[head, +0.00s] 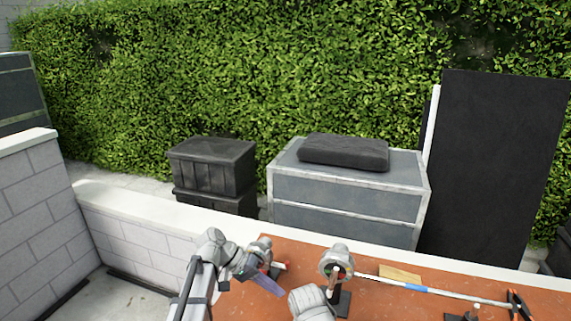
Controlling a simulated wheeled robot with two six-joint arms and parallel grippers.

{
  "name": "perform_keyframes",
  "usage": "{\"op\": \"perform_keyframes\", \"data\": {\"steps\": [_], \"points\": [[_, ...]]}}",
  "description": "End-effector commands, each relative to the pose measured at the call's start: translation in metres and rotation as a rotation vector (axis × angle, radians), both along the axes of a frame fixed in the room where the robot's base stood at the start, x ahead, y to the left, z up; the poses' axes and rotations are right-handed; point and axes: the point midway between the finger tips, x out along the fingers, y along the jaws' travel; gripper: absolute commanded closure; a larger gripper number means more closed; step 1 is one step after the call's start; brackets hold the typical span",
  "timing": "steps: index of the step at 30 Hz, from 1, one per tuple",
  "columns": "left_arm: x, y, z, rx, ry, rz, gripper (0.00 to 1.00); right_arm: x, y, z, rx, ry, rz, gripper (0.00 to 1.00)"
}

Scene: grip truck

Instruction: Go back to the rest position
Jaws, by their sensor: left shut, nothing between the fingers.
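My left arm comes in from the lower left, and its gripper (273,275) is over the left end of the orange-red tabletop (390,302). The gripper is shut and empty. A translucent bluish-purple strip and a small red and white piece show beside it; I cannot tell what they belong to. Pale grey links of my right arm show at the bottom middle. The end of that arm (338,268) is over the table to the right of the left gripper, and its fingers are too small and covered to read.
A low white-capped wall (150,210) runs behind. Beyond are black crates (212,165), a grey cabinet (345,190), a dark panel (495,170) and a hedge.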

Motion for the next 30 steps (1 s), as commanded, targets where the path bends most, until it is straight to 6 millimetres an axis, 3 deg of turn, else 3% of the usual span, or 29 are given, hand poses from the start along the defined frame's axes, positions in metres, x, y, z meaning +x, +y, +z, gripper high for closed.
{"op": "perform_keyframes", "data": {"steps": [1, 6, 12, 18, 30], "points": [[-0.032, -0.012, -0.015, 0.096, 0.011, -0.026, 1.00, 0.000, 0.000, 0.000, 0.000, 0.000, 0.000, 0.50], [-0.102, -0.015, -0.057, 0.463, 0.005, -0.078, 1.00, 0.000, 0.000, 0.000, 0.000, 0.000, 0.000, 0.50], [-0.148, 0.006, -0.074, 0.791, -0.076, -0.103, 1.00, 0.000, 0.000, 0.000, 0.000, 0.000, 0.000, 0.50], [-0.160, 0.020, -0.074, 0.931, -0.133, -0.104, 1.00, 0.000, 0.000, 0.000, 0.000, 0.000, 0.000, 0.50], [-0.159, 0.022, -0.074, 0.944, -0.138, -0.103, 1.00, 0.000, 0.000, 0.000, 0.000, 0.000, 0.000, 0.50]]}}
